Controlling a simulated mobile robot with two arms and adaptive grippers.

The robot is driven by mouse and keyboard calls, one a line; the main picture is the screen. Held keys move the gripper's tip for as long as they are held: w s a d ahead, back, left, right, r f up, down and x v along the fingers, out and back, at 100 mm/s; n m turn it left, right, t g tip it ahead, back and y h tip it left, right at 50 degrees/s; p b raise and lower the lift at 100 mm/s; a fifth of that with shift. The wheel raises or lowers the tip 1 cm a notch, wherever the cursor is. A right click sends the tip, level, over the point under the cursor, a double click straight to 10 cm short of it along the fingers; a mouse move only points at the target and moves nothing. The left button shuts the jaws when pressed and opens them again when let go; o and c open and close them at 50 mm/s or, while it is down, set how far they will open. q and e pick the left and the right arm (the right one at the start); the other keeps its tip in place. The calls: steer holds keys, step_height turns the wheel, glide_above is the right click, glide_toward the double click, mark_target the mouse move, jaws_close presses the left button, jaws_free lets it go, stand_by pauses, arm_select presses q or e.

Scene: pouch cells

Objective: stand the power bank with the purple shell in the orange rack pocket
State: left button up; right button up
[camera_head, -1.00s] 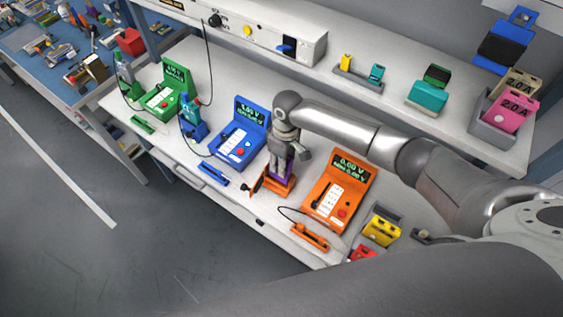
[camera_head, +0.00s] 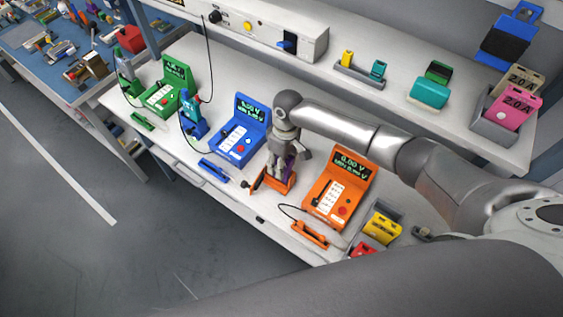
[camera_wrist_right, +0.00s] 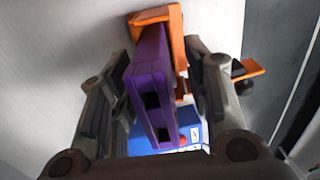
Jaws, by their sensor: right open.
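The purple power bank (camera_wrist_right: 152,92) stands on end with its lower end inside the orange rack pocket (camera_wrist_right: 176,28) in the wrist view. A little purple (camera_head: 290,167) shows between my fingers in the head view, above the orange rack (camera_head: 277,185). Whether it is fully seated is hard to tell. My right gripper (camera_head: 287,163) points down over the rack. Its fingers are open on both sides of the power bank, with a visible gap on each side in the wrist view (camera_wrist_right: 162,85). My left gripper is not in view.
An orange tester (camera_head: 340,190) stands close right of the rack and a blue tester (camera_head: 240,135) to its left. A green tester (camera_head: 167,92) is further left. Yellow (camera_head: 382,228) and red blocks lie near the front right. The shelf (camera_head: 410,70) runs behind.

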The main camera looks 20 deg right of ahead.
steer(key=r, duration=0.8)
steer(key=w+d+r, duration=0.1)
steer(key=r, duration=0.3)
steer(key=shift+d, duration=0.1)
steer(key=shift+f, duration=0.1)
